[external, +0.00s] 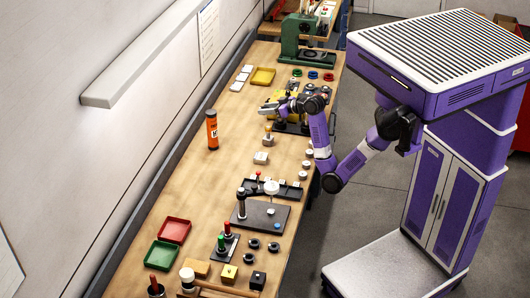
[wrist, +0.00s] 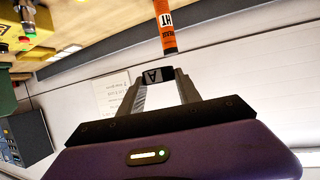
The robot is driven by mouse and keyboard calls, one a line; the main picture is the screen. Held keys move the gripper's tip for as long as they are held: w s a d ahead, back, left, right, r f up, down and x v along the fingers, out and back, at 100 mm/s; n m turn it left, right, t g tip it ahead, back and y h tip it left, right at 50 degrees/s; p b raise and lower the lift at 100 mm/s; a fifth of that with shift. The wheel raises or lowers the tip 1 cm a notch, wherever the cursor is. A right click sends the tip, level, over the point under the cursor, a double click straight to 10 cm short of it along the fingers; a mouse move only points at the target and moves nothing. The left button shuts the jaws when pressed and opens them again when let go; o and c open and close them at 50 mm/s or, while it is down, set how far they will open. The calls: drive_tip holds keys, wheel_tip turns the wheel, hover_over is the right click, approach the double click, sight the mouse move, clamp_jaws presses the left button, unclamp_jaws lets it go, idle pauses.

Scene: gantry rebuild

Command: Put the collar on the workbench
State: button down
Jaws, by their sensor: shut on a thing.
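My gripper (external: 270,107) reaches left over the wooden workbench (external: 185,190) in the external view, above its surface. The workbench also shows tilted at the top of the wrist view (wrist: 105,12).
An orange bottle (external: 212,130) stands upright left of my gripper. Red and green trays (external: 173,230) lie in front. The bench's middle left is bare.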

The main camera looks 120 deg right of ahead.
wheel_tip(320, 180, up, 4)
drive_tip(key=p, duration=0.1)
hover_over(294, 151)
drive_tip(key=f+b, duration=0.1)
drive_tip(key=f, duration=1.9)
drive_tip(key=f+b, duration=0.1)
drive_tip(key=f, duration=0.9)
drive_tip(key=shift+d+f+b, duration=0.25)
drive_tip(key=shift+f+b, duration=0.05)
drive_tip(key=shift+f, duration=0.05)
drive_tip(key=c, duration=0.8)
unclamp_jaws()
drive_tip(key=shift+f, duration=0.15)
drive_tip(key=shift+c, duration=0.2)
